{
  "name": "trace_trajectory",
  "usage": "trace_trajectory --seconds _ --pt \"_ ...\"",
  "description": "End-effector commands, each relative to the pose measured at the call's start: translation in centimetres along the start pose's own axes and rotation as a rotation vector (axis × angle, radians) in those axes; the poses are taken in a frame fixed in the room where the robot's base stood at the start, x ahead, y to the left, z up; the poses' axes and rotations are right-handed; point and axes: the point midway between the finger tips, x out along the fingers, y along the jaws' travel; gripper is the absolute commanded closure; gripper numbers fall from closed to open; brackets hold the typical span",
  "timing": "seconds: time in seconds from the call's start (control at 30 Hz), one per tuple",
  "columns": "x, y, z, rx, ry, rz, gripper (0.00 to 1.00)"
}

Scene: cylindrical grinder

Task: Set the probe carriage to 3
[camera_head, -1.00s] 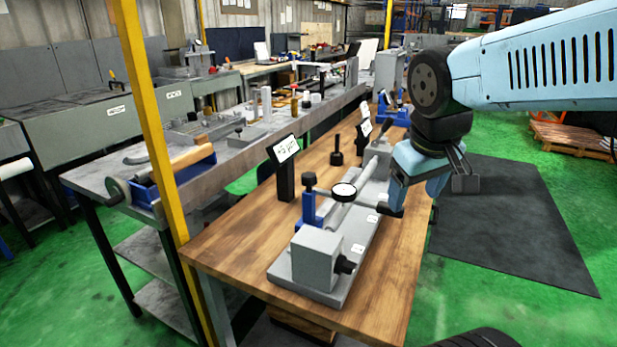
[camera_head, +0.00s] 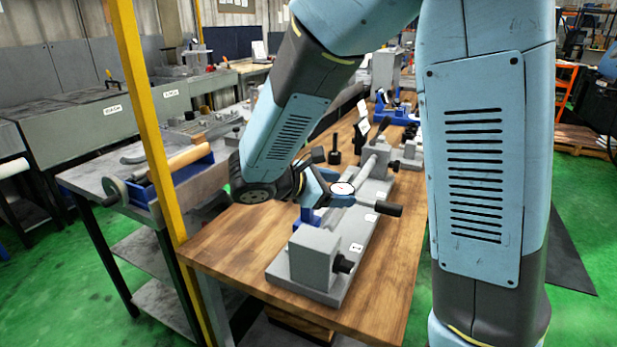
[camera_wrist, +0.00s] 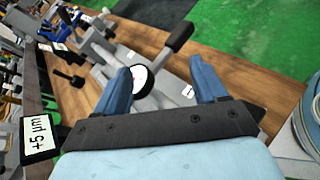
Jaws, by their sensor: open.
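The grey fixture (camera_head: 300,285) lies lengthwise on the wooden bench, with a block at its near end and a bar along it. My gripper (camera_wrist: 165,75) is open and empty. In the wrist view the dial (camera_wrist: 139,77) lies by its left finger, and the handle (camera_wrist: 178,38) is beyond the fingertips. Contact cannot be told.
Small white labels (camera_head: 371,217) lie along the fixture's right side; their marks are too small to read. A black knobbed post (camera_head: 335,157) stands behind. Bare bench (camera_head: 225,245) lies near left.

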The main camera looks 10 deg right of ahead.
Motion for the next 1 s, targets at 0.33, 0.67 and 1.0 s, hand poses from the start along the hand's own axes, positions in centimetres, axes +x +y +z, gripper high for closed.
trace_trajectory --seconds 0.33,0.67,1.0 --pt "-6.7 4.5 -7.9 -0.32 -0.259 0.362 0.29" --pt "-8.5 5.6 -10.1 -0.391 -0.333 0.466 0.29" --pt "-4.0 8.1 -8.9 -0.39 -0.333 0.462 0.29"
